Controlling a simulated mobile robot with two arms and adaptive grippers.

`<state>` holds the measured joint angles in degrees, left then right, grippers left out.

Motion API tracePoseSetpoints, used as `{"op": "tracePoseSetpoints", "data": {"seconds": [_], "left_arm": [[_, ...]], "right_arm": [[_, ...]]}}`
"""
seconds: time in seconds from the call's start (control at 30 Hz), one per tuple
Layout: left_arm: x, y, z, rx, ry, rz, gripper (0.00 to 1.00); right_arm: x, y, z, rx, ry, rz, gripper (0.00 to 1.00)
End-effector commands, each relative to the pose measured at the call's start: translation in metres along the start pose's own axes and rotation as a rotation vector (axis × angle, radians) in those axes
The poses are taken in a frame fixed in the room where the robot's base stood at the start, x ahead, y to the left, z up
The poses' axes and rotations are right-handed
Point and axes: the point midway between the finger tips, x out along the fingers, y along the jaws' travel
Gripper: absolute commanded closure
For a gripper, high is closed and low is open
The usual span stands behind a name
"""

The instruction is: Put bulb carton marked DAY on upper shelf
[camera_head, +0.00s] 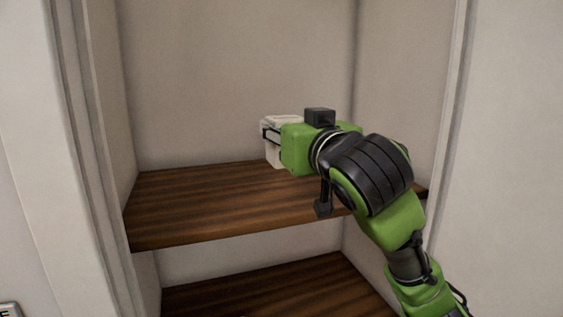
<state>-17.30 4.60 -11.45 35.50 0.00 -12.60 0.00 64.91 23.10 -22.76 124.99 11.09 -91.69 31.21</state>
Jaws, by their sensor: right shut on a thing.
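My right gripper (272,134) reaches in from the lower right, over the upper shelf (190,208). It is shut on a small white carton (275,155), which shows beyond the green gripper body. The carton looks upright. Its lower edge is close to the shelf's wooden surface; I cannot tell whether it touches. Any marking on the carton is too small to read. My left gripper is not in view.
The upper shelf is bare to the left of the carton. A lower wooden shelf (260,290) lies beneath it. Pale cabinet walls stand at both sides, and the front frame (75,130) edges the opening on the left.

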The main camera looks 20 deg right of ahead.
Motion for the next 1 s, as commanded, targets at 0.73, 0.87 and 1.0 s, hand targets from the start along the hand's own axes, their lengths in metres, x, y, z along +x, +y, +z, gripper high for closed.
{"op": "tracePoseSetpoints", "data": {"seconds": [0.73, 0.87, 1.0], "left_arm": [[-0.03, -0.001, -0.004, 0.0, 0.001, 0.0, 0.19], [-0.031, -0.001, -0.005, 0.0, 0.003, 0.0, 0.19], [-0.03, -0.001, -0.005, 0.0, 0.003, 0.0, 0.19]], "right_arm": [[0.064, 0.021, 0.09, -0.003, -0.002, 0.001, 0.79], [0.064, 0.02, 0.097, 0.0, 0.001, -0.001, 0.79], [0.064, 0.02, 0.097, 0.0, 0.002, -0.001, 0.79]]}}
